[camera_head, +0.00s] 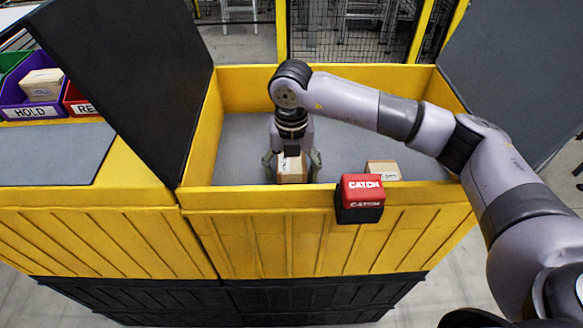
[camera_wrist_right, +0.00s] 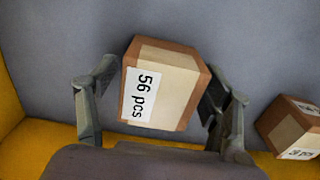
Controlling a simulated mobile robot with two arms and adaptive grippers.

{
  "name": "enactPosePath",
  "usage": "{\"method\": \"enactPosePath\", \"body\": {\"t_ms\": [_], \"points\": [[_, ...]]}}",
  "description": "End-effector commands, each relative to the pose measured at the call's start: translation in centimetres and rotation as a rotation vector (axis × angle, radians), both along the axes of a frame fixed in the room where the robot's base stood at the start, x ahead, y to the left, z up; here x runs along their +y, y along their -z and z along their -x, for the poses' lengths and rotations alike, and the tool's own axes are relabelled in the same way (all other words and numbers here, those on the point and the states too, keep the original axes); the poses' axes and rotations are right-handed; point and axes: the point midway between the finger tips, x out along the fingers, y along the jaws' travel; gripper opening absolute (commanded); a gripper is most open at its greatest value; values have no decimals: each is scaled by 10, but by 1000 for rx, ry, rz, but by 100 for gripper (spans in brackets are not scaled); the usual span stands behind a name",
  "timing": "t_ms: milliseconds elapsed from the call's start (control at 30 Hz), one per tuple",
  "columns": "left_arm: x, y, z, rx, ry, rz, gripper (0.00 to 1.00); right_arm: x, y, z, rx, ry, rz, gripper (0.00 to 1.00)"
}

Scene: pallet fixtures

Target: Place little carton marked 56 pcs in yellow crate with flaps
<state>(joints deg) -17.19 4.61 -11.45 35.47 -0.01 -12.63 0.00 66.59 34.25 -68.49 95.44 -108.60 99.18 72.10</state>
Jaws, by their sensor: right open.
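The little carton marked 56 pcs (camera_wrist_right: 165,85) is brown with pale tape and a white label. It is inside the yellow crate with flaps (camera_head: 325,220), near the front wall; it also shows in the head view (camera_head: 292,170). My right gripper (camera_head: 292,158) reaches down into the crate from above. In the wrist view its open fingers (camera_wrist_right: 172,88) stand on either side of the carton, with a gap at the left finger and the right finger close to the carton. Whether the carton touches the grey floor is hard to tell. My left gripper is out of view.
A second carton (camera_head: 383,171) lies in the crate to the right, also in the wrist view (camera_wrist_right: 293,128). A red and black CATCH box (camera_head: 360,198) is on the crate's front rim. Dark flaps (camera_head: 135,75) stand open. Left are a purple HOLD bin (camera_head: 30,108) and a red bin (camera_head: 80,103).

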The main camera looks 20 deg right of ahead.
Motion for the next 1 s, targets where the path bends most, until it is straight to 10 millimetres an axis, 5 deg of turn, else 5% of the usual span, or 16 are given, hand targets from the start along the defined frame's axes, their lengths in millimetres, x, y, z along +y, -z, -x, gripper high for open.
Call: {"method": "enactPosePath", "body": {"t_ms": [167, 633, 1000], "points": [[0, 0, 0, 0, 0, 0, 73, 0, -14, -1, -4, 0, -1, 73], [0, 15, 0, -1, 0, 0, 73, 0, -107, -1, -3, 0, 0, 73], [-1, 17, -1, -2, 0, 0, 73, 0, -124, 0, 0, 0, 0, 73]]}}
